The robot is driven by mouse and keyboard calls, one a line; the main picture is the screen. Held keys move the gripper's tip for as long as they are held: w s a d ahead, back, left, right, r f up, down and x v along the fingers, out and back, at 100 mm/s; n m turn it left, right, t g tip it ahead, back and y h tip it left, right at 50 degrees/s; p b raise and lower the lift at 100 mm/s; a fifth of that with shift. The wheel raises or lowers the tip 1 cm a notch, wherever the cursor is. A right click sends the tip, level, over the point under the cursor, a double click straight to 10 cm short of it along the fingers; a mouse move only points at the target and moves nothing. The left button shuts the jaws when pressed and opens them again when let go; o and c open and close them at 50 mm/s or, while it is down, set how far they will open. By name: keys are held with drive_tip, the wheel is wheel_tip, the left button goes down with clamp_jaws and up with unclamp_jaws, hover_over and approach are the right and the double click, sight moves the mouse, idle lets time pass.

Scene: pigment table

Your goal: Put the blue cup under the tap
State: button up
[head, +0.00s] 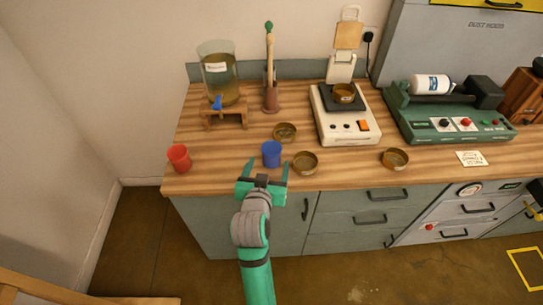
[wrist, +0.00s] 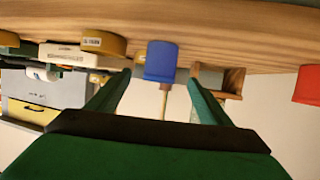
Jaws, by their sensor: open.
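The blue cup (head: 271,153) stands upright near the front edge of the wooden table. My gripper (head: 267,170) is open and empty at the table's front edge, its fingers pointing at the blue cup. In the wrist view the blue cup (wrist: 161,60) shows between the two green fingers, seemingly just beyond their tips; I cannot tell if either touches it. The blue tap (head: 216,103) is on the front of a glass tank (head: 221,85) of brownish liquid at the back left. The tank rests on a small wooden stand (head: 226,112).
A red cup (head: 179,157) stands at the left front. Round brown dishes (head: 285,131) (head: 305,162) lie behind and right of the blue cup. A pestle in a mortar (head: 270,97) stands right of the tank, then a scale (head: 345,122). Table between blue cup and stand looks mostly clear.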

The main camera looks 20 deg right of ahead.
sight(273, 149)
drive_tip(key=shift+x, duration=4.3)
drive_tip(key=shift+s+f, duration=0.1)
drive_tip(key=c, duration=1.2)
